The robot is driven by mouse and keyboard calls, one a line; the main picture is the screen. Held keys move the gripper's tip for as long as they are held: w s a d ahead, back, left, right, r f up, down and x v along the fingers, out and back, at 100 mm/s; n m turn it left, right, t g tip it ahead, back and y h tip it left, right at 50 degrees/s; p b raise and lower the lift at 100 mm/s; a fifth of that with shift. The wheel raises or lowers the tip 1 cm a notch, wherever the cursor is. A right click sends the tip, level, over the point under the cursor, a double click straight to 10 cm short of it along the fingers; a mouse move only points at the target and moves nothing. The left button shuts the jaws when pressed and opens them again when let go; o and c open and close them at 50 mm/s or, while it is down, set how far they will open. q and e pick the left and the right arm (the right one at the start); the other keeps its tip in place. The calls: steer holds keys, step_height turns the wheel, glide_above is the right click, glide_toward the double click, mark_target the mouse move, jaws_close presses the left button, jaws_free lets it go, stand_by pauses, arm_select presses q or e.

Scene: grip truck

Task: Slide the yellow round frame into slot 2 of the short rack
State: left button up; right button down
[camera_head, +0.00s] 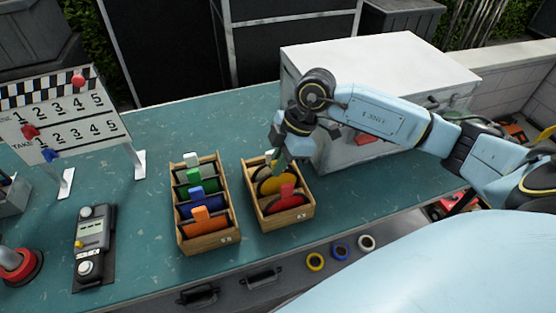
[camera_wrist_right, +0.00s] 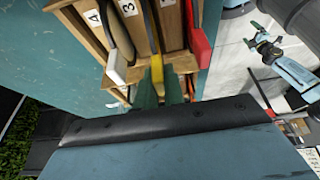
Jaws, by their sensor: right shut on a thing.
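The short rack (camera_head: 304,216) is the right one of two wooden racks on the bench. My right gripper (camera_head: 280,162) is over it, shut on the tab of the yellow round frame (camera_head: 268,187). The yellow disc stands on edge between a red frame (camera_head: 288,201) in front and a white-tabbed frame (camera_head: 271,156) behind. The wrist view shows the yellow tab (camera_wrist_right: 158,76) at the fingertips (camera_wrist_right: 160,88), between the white tab (camera_wrist_right: 115,68) and the red frame (camera_wrist_right: 200,48). The disc's lower edge is hidden, so I cannot tell how deep it sits.
A longer rack (camera_head: 208,243) with white, green, blue and orange frames stands to the left. A white cabinet (camera_head: 385,62) stands close behind on the right. A clapperboard (camera_head: 62,115) and a control box (camera_head: 93,240) are farther left. Bare bench lies between the racks.

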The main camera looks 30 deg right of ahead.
steer(key=shift+f+b, duration=0.55)
steer(key=shift+f, duration=0.55)
steer(key=c, duration=1.4)
jaws_free()
steer(key=v, duration=1.3)
steer(key=shift+d+r, duration=0.15)
steer(key=shift+r, duration=0.05)
steer(key=shift+s, duration=0.1)
